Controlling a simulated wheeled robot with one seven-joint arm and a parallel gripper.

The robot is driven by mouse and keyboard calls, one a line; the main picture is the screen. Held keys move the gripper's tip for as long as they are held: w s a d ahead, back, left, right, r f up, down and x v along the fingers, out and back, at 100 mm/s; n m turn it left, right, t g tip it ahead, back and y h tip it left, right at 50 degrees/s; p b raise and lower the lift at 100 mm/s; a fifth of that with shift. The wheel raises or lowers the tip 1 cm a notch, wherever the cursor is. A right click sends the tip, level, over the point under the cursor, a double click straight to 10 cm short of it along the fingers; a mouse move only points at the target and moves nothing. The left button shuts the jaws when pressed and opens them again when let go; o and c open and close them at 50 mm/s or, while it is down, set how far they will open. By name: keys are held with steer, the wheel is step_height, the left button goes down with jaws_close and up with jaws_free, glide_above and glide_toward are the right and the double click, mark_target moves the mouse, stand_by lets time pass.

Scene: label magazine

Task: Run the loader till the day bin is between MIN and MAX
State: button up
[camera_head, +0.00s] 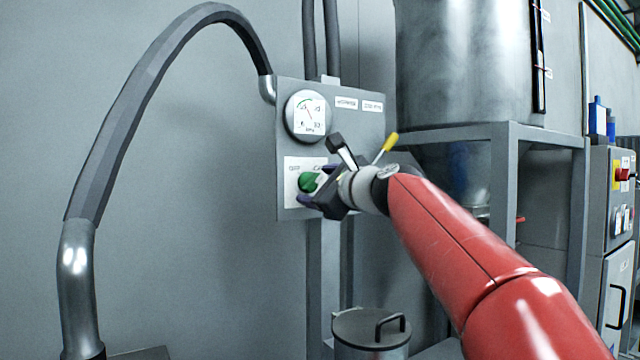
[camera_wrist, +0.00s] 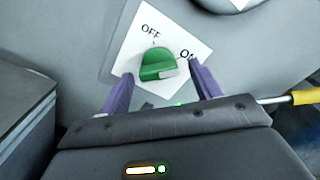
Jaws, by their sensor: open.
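The loader's control panel (camera_head: 345,125) carries a green rotary knob (camera_head: 308,181) on a white OFF/ON plate. In the wrist view the knob (camera_wrist: 156,62) has a white mark at its lower right; I cannot tell surely which setting it marks. My gripper (camera_wrist: 160,74) is open, with one purple finger on each side of the knob; contact is not clear. In the head view my gripper (camera_head: 318,196) partly covers the plate. The day bin seems to be the large steel vessel (camera_head: 460,60), with a dark sight strip (camera_head: 538,55) and two small labels, unreadable here. Its level cannot be read.
A round dial gauge (camera_head: 306,115) sits above the knob. A yellow-tipped lever (camera_head: 386,146) is close beside my gripper. A thick hose (camera_head: 130,110) arches at left. A lidded can (camera_head: 370,328) stands below. A grey cabinet with a red switch (camera_head: 622,174) is at right.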

steer(key=shift+c, duration=0.4)
steer(key=c, duration=0.9)
steer(key=shift+n, duration=0.3)
steer(key=n+b, duration=0.2)
steer(key=n, duration=0.6)
steer(key=shift+w+d, duration=0.1)
steer(key=n+b, duration=0.1)
steer(key=n, duration=0.3)
steer(key=shift+r+n, duration=0.15)
steer(key=shift+n, duration=0.25)
steer(key=shift+r+n+b, duration=0.1)
steer(key=shift+n+b, duration=0.3)
steer(key=shift+n, duration=1.9)
